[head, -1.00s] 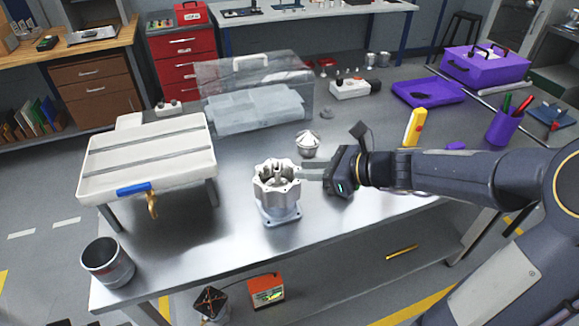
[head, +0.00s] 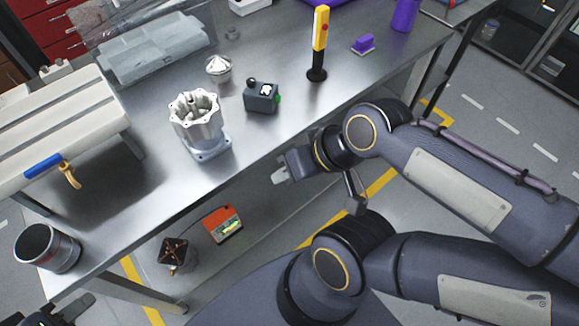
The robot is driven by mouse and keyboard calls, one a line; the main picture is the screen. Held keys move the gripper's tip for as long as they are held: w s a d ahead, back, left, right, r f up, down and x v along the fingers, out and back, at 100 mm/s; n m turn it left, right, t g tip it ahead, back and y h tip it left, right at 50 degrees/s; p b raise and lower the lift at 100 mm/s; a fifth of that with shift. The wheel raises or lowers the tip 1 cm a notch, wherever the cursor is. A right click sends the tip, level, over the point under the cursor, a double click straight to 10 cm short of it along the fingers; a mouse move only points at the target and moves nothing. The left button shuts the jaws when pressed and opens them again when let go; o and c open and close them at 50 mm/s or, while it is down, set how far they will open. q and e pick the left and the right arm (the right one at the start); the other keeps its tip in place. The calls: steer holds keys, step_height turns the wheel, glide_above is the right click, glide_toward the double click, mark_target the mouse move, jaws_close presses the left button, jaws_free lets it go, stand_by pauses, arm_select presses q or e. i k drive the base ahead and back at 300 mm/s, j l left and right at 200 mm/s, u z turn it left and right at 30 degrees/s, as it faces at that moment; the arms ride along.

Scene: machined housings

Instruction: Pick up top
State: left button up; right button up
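The likely top, a small silver domed cap (head: 219,69), sits on the steel bench behind the housing. The silver housing (head: 196,118) stands upright on its flanged base, with an open, lobed upper end. My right gripper (head: 281,176) is off the bench's front edge, to the right of and below the housing, and touches neither piece. Its fingers are small and partly turned away, so their opening is unclear. A dark part of my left gripper (head: 58,314) shows at the bottom left corner, mostly cut off by the frame.
A grey button box (head: 262,97) stands right of the housing, with a yellow and black upright tool (head: 319,45) beyond. A white raised platform (head: 60,125) and a metal cup (head: 48,248) are at left. An orange box (head: 222,225) lies below the bench top.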

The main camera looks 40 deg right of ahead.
mark_target(218, 67)
steer(key=i+l+u, duration=0.1)
steer(key=l+u, duration=0.85)
steer(key=l, duration=0.15)
steer(key=k+l+u, duration=0.15)
steer(key=l+u, duration=0.3)
steer(key=l, duration=0.1)
